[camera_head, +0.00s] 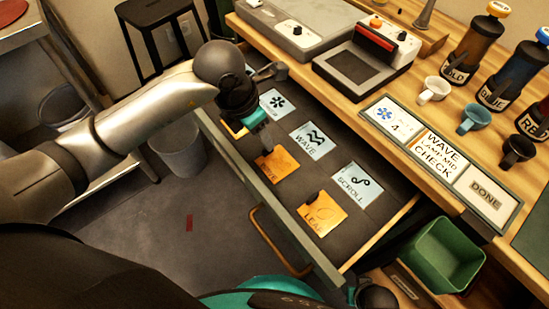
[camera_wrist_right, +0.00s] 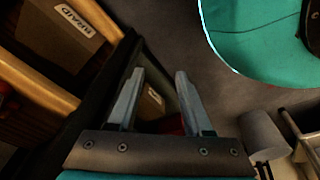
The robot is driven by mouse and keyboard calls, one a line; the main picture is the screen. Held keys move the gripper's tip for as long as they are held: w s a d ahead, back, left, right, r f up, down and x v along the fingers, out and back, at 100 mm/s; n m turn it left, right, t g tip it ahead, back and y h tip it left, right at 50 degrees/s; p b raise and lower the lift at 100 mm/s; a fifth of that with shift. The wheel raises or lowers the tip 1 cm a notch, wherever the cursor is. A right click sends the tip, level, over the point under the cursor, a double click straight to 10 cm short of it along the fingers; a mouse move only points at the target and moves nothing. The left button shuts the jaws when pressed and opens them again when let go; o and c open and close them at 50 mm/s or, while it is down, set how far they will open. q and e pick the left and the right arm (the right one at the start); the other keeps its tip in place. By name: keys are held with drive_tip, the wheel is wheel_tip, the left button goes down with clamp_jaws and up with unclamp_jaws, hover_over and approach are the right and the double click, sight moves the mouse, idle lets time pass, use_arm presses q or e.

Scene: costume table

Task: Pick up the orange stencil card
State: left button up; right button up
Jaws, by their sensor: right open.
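Orange stencil cards lie in the open drawer (camera_head: 345,232). One orange card (camera_head: 284,166) is under my left gripper, its lettering partly hidden. Another orange card (camera_head: 322,212), lettered LEAF, lies nearer the drawer's right end. A third orange card (camera_head: 234,128) is mostly hidden behind my left gripper. My left gripper (camera_head: 264,149) points down at the upper left edge of the middle orange card; whether it touches it, and its jaw opening, are unclear. My right gripper (camera_wrist_right: 158,72) is open and empty, low beside the furniture in the right wrist view.
A sign board (camera_head: 440,152), cups and bottles stand on the worktop. A green bin (camera_head: 441,255) is below it at right.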

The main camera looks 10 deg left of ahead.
sight(264, 150)
use_arm(q)
drive_tip(key=shift+s+b+x, duration=0.15)
drive_tip(key=shift+b+x, duration=0.2)
drive_tip(key=shift+x, duration=0.4)
drive_tip(key=shift+s+b+x, duration=0.2)
drive_tip(key=shift+b+x, duration=0.15)
drive_tip(key=shift+x, duration=0.4)
drive_tip(key=shift+b+x, duration=0.35)
drive_tip(key=shift+x, duration=0.7)
drive_tip(key=shift+w, duration=0.1)
use_arm(e)
drive_tip(key=r, duration=0.1)
drive_tip(key=w+a+r, duration=0.2)
drive_tip(key=r, duration=0.1)
use_arm(q)
clamp_jaws()
